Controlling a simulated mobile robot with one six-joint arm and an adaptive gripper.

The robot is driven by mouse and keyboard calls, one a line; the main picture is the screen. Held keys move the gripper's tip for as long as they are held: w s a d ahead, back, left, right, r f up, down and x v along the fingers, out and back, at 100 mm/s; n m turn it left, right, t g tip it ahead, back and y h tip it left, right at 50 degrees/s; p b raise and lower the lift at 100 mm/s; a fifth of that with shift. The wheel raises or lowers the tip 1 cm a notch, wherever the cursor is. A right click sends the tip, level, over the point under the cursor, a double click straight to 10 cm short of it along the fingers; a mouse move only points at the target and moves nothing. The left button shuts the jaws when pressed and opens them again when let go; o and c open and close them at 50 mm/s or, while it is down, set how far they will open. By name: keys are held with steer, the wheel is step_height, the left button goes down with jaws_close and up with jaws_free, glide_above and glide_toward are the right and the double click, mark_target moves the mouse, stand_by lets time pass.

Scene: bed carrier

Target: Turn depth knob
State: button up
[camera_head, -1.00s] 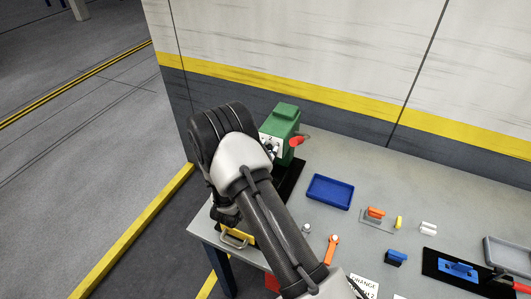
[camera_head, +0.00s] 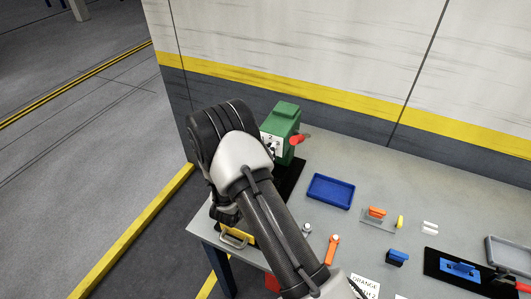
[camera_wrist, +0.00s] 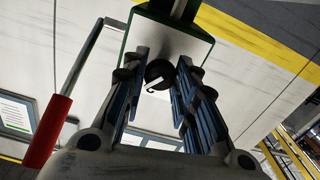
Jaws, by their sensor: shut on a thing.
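The depth knob (camera_wrist: 158,74) is a round black knob with a white mark, on the pale front panel (camera_wrist: 190,48) of a green machine, in the wrist view. My gripper (camera_wrist: 160,80) is shut on the knob, with one finger on each side of it. In the head view the green machine (camera_head: 286,118) stands at the back left of the table. Its white panel (camera_head: 277,141) shows numbers, but my arm hides part of it along with my gripper. A lever with a red handle (camera_wrist: 48,131) is left of my gripper in the wrist view.
A blue tray (camera_head: 330,191) lies right of the machine. Farther right are an orange part (camera_head: 377,212), a blue block (camera_head: 396,258) and a blue part on a black mat (camera_head: 460,268). The wall (camera_head: 330,45) rises behind the table.

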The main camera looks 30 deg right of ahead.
steer(key=shift+n, duration=3.7)
steer(key=o, duration=1)
steer(key=shift+o, duration=0.2)
steer(key=v, duration=1.2)
